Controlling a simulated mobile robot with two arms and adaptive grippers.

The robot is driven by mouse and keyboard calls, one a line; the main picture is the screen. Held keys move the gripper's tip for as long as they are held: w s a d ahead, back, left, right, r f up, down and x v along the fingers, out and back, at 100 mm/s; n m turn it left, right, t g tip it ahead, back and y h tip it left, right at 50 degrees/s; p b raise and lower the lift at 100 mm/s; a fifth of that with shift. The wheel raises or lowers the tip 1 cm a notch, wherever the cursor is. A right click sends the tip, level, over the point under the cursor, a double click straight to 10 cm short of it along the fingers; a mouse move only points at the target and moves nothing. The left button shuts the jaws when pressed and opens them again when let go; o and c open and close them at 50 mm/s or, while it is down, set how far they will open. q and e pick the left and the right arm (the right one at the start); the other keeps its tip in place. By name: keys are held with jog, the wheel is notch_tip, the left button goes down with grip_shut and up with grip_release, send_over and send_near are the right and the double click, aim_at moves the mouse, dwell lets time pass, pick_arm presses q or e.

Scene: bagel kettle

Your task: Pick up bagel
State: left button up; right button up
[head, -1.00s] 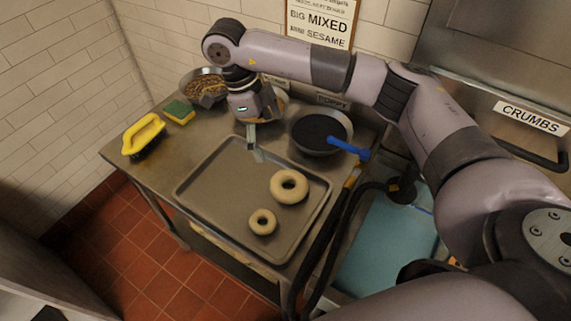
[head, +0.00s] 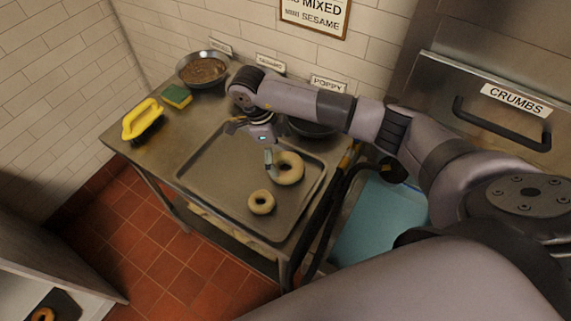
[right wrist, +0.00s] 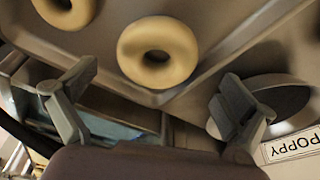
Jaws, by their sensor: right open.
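Two pale, plain bagels lie on a grey metal tray (head: 205,185). The larger bagel (head: 290,168) is toward the tray's right side. The smaller bagel (head: 261,202) lies nearer the front. In the right wrist view the larger bagel (right wrist: 158,52) is at the upper middle, ahead of the fingers, and the smaller one (right wrist: 64,10) is at the top left, cut off. My right gripper (right wrist: 152,105) is open and empty, its two fingers wide apart. In the head view it (head: 268,160) hangs just behind and left of the larger bagel. Contact is not visible. My left gripper is not in view.
A bowl of seeds (head: 203,70), a green and yellow sponge (head: 177,96) and a yellow-handled brush (head: 143,120) stand on the counter's left and back. A dark poppy bowl (right wrist: 278,100) is close to my right gripper. A black hose runs along the right edge.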

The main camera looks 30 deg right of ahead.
aim_at(284, 164)
jog(key=p+x, duration=0.2)
jog(key=x, duration=0.1)
jog(key=shift+s+f, duration=0.25)
jog(key=shift+d+f, duration=0.1)
jog(key=shift+f, duration=0.35)
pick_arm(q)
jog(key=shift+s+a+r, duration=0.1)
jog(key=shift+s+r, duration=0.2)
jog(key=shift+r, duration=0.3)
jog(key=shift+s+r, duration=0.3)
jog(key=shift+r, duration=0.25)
pick_arm(e)
jog(key=c, duration=1.1)
